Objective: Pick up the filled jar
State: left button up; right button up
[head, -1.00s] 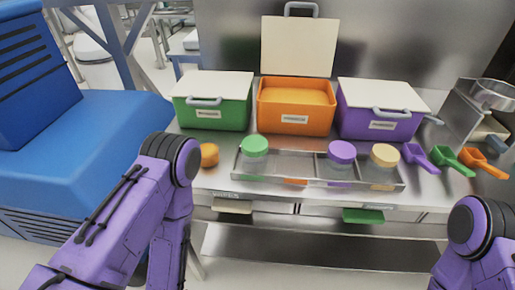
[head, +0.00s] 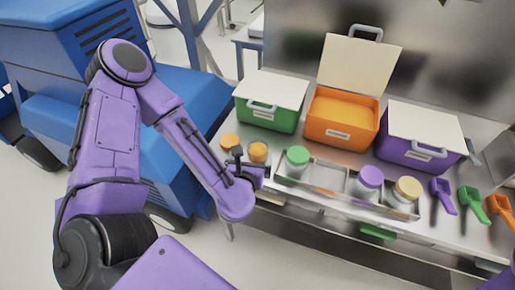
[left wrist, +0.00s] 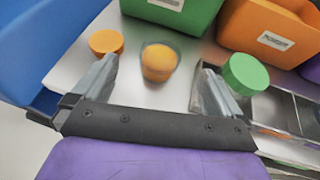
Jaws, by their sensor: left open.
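The filled jar (head: 258,152) is a small clear jar with orange contents, standing on the metal counter left of the tray. In the left wrist view the jar (left wrist: 158,62) is ahead, roughly centred between the fingers. A round orange lid (left wrist: 106,42) is just left of it; it also shows in the head view (head: 229,142). My left gripper (left wrist: 160,82) is open and empty, close in front of the jar. In the head view the left gripper (head: 247,168) is at the counter's front edge, partly hidden by its wrist. My right gripper is not in view.
A metal tray (head: 325,178) holds jars with green (head: 298,156), purple (head: 371,176) and tan (head: 408,188) lids. Green (head: 268,118), orange (head: 340,126) and purple (head: 405,155) bins stand behind. Scoops lie at right. A blue machine (head: 60,45) is at left.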

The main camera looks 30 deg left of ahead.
aim_at(258, 146)
pick_arm(q)
jog(key=w+f+b, duration=0.1)
jog(key=b, duration=0.2)
jog(key=shift+w+a+f+b, duration=0.3)
jog(key=shift+w+a+f, duration=0.05)
jog(key=shift+a, duration=0.05)
jog(key=p+x, duration=0.2)
jog(key=x, duration=0.6)
jog(key=shift+d+p, duration=0.25)
jog(key=shift+p, duration=0.15)
jog(key=shift+w+f, duration=0.1)
jog(key=shift+w, duration=0.05)
jog(key=c, duration=1.2)
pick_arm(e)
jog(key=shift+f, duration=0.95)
